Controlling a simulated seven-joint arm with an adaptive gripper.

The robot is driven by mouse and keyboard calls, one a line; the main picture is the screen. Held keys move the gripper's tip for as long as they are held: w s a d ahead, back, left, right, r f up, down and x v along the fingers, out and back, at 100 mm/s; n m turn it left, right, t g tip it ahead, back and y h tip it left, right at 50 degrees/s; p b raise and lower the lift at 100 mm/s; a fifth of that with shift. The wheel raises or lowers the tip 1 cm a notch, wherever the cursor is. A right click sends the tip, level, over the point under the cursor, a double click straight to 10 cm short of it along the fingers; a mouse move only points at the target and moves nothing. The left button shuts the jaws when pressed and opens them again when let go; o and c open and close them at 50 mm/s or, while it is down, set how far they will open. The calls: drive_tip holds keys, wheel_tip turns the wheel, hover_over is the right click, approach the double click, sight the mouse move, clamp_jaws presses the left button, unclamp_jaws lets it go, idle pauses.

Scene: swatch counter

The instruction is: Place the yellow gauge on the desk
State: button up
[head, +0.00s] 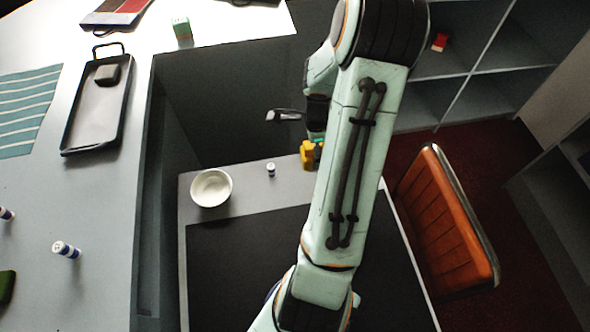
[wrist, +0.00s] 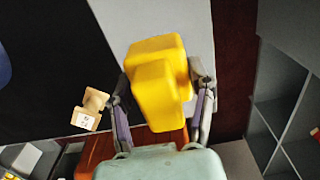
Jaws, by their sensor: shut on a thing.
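The yellow gauge (wrist: 157,85) is a chunky, stepped yellow block in the wrist view. My gripper (wrist: 163,88) is shut on it, with one finger at each side. In the head view, part of the yellow gauge (head: 307,154) shows beside my arm, near the far edge of the desk (head: 193,245). The desk is grey with a large dark mat on it. My arm hides the rest of the gauge and most of the gripper there. I cannot tell the gauge's height over the desk.
A white bowl (head: 211,188) and a small white bottle (head: 271,169) stand on the desk's far strip. An orange chair (head: 445,225) stands at its right. A counter at left holds a black tray (head: 97,105).

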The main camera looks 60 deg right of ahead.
drive_tip(key=shift+f, duration=2.7)
drive_tip(key=shift+f, duration=0.15)
drive_tip(key=o, duration=1.2)
drive_tip(key=shift+o, duration=0.2)
